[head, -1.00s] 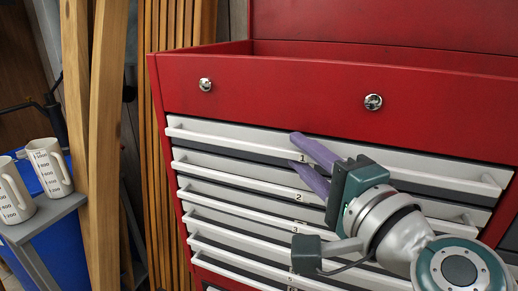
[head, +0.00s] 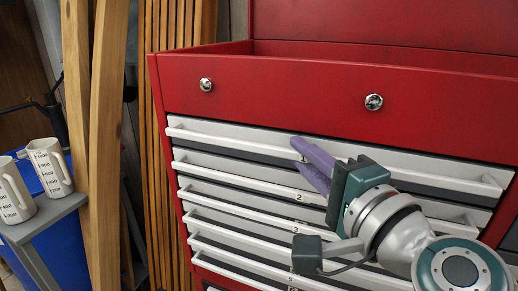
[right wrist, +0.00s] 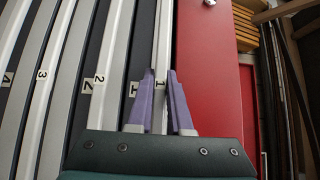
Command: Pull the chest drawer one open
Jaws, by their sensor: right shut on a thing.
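The red chest (head: 300,90) has several light grey drawers with long white bar handles and number labels. The gripper hides part of the lower drawers. My left gripper is not in view.
Two white measuring jugs (head: 48,167) stand on a grey surface (head: 45,215) at the left, above a blue bin (head: 60,245). Wooden planks (head: 105,130) lean beside the chest's left side. Handles of lower drawers lie close below my right gripper.

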